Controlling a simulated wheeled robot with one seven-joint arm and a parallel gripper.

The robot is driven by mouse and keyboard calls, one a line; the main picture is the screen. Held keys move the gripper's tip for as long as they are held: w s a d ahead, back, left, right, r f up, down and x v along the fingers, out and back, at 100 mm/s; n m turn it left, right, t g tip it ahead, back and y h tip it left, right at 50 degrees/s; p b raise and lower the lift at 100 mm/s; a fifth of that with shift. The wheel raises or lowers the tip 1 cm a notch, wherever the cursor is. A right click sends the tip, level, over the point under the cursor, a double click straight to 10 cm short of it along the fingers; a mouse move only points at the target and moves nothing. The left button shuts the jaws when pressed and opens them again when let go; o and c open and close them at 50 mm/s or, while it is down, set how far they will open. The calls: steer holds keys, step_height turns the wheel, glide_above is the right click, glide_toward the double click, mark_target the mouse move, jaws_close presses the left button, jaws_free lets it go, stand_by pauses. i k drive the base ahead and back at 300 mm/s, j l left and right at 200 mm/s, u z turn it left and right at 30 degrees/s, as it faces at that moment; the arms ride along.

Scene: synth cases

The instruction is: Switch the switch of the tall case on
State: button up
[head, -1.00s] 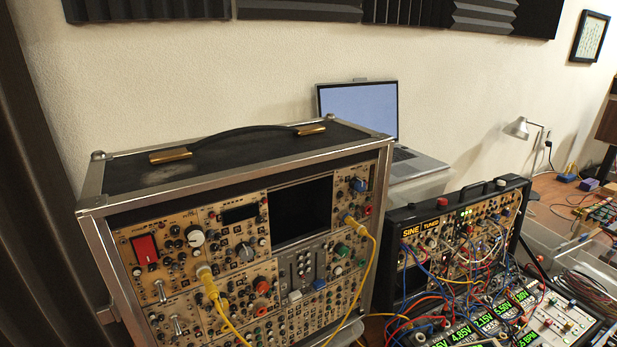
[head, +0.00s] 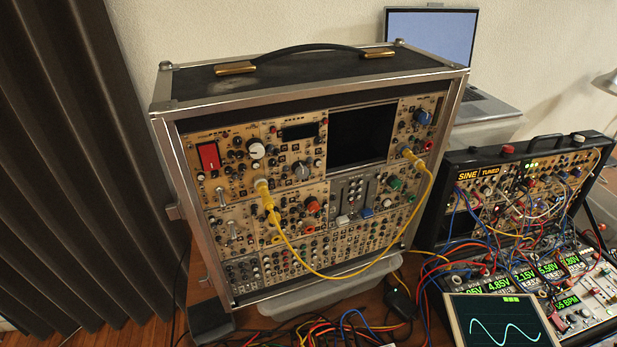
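The tall case (head: 166,130) stands upright left of centre in the head view, with a metal frame, black top and handle, and a front full of knobs, jacks and modules. A red rocker switch (head: 209,156) sits at the upper left of its front panel, in a dark surround; I cannot tell its position for sure. Metal toggle levers (head: 221,197) sit below it. The case's square screen (head: 362,136) is dark. A yellow cable (head: 330,276) hangs across the front between two jacks. My gripper is not in view.
A smaller black case (head: 510,147) with lit displays and many patch cables stands at the right. A small screen with a sine wave (head: 503,325) is at the lower right. A laptop (head: 430,34) is behind. Loose cables (head: 330,330) lie in front. A dark curtain (head: 80,150) hangs left.

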mark_target(208, 152)
steer(key=j+u, duration=0.15)
steer(key=u, duration=0.25)
steer(key=j+u, duration=0.1)
steer(key=u, duration=0.35)
steer(key=j+u, duration=0.1)
steer(key=u, duration=0.3)
steer(key=i+j+u, duration=0.1)
steer(key=u, duration=0.3)
